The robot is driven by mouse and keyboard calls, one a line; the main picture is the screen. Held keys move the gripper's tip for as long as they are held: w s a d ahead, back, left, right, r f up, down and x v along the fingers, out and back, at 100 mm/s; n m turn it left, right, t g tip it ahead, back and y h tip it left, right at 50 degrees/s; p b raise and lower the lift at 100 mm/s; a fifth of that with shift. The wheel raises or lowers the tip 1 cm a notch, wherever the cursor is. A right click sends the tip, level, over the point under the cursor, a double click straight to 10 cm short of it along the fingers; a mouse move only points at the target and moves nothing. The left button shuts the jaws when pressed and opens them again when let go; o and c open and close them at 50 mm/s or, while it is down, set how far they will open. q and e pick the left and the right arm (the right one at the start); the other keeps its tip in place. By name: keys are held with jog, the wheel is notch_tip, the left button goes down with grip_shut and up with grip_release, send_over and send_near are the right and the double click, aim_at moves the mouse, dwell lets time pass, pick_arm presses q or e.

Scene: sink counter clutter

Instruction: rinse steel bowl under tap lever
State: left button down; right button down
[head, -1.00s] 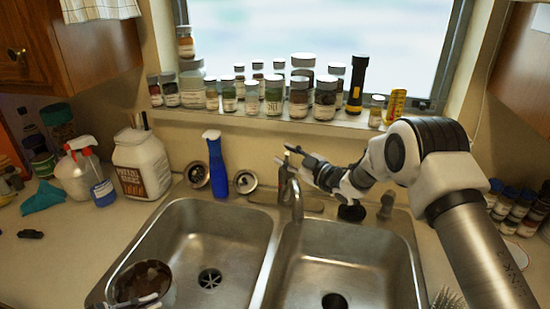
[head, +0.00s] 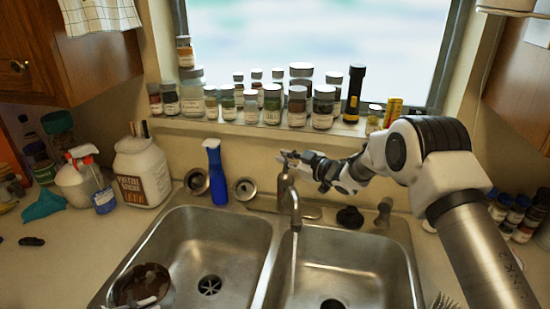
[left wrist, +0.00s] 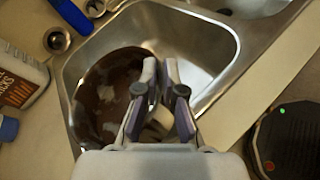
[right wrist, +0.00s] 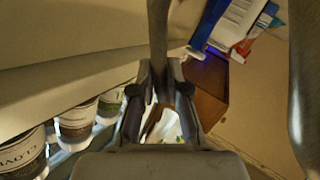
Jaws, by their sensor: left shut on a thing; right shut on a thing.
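The steel bowl (head: 150,276), with dark brown patches inside, is at the near left corner of the left basin. It shows larger in the left wrist view (left wrist: 100,92). My left gripper (left wrist: 160,88) is shut on the bowl's rim; in the head view only a small part of it shows at the bottom edge. My right gripper (head: 290,162) is shut on the tap lever (right wrist: 158,40) above the faucet. A thin stream of water (head: 293,262) falls from the tap spout (head: 295,208) into the left side of the right basin, apart from the bowl.
A blue spray bottle (head: 216,175) and a white tub (head: 142,172) stand behind the left basin (head: 225,235). Several jars and a flashlight (head: 355,93) line the sill. The right basin (head: 355,268) is clear of dishes. A black stopper (head: 349,217) sits behind it.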

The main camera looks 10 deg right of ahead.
jog(key=c, duration=1.4)
grip_release()
jog(key=shift+f, duration=0.35)
jog(key=shift+o, duration=1.3)
jog(key=shift+d, duration=0.1)
jog(key=shift+w, duration=0.1)
jog(key=v, duration=1.2)
